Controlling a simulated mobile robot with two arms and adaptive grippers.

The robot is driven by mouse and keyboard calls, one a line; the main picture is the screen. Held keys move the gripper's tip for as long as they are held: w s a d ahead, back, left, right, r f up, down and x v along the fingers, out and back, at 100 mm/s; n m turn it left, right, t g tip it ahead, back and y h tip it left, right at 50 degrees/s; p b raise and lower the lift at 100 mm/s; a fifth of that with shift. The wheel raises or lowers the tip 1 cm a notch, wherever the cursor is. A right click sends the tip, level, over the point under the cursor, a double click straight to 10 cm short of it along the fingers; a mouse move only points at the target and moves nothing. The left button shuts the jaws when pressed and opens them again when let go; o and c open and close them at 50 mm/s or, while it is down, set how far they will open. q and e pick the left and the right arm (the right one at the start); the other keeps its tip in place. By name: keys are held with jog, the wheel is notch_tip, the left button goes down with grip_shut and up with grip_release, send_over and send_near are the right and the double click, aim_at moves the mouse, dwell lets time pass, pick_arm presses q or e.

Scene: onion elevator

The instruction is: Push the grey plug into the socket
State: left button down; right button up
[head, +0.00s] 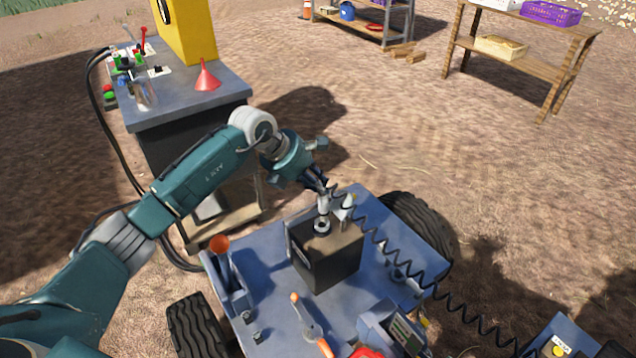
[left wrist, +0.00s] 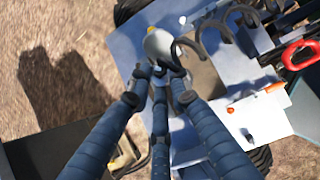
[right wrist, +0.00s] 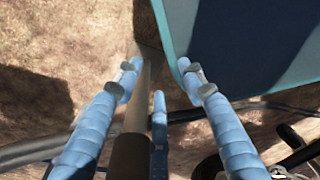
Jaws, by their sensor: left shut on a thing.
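My left gripper (head: 320,186) is shut on the grey plug (head: 324,203), which points down. The plug also shows as a pale rounded body between the fingertips in the left wrist view (left wrist: 158,45). A black coiled cable (head: 385,242) runs from the plug to the lower right. The socket (head: 322,228) is a round ring on top of a dark box (head: 335,265). The plug's lower end is at the socket in the head view; I cannot tell how deep it sits. My right gripper (right wrist: 158,75) has its fingers apart and shows only in its wrist view.
The box stands on a blue cart (head: 262,270) with black wheels. A workbench with a red funnel (head: 207,76) is at the upper left. Shelves (head: 525,45) stand far back.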

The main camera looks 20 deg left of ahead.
aim_at(318, 194)
pick_arm(q)
jog(key=shift+t+y, duration=0.4)
jog(key=shift+d+b, duration=0.1)
jog(key=shift+b, duration=0.55)
dwell(0.7)
jog(key=shift+f+b, duration=0.85)
jog(key=shift+f, duration=0.3)
jog(key=shift+f+b, duration=0.25)
jog(key=shift+b, duration=0.05)
jog(key=shift+s+f+b, duration=0.1)
jog(key=shift+f+b, duration=0.2)
jog(key=shift+f, duration=0.2)
